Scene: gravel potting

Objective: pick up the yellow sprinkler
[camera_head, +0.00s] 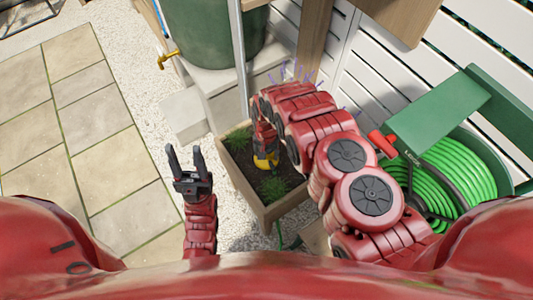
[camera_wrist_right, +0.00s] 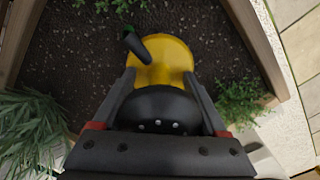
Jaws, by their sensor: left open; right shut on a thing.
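The yellow sprinkler (camera_wrist_right: 165,62) is in the soil of the wooden planter (camera_head: 283,206), with a black part nearest my right gripper. In the right wrist view, the fingers of my right gripper (camera_wrist_right: 160,100) lie on both sides of it and are shut on it. In the head view the sprinkler (camera_head: 265,160) shows as a small yellow patch, and my right arm hides part of it and the gripper. I cannot tell whether it is lifted off the soil. My left gripper (camera_head: 189,165) is open and empty, left of the planter above the gravel.
Green plants (camera_head: 272,187) grow in the planter around the sprinkler. A green hose reel (camera_head: 455,175) stands at the right by the white fence. A green barrel (camera_head: 210,35) with a brass tap stands on blocks behind. Paving slabs (camera_head: 100,150) at the left are clear.

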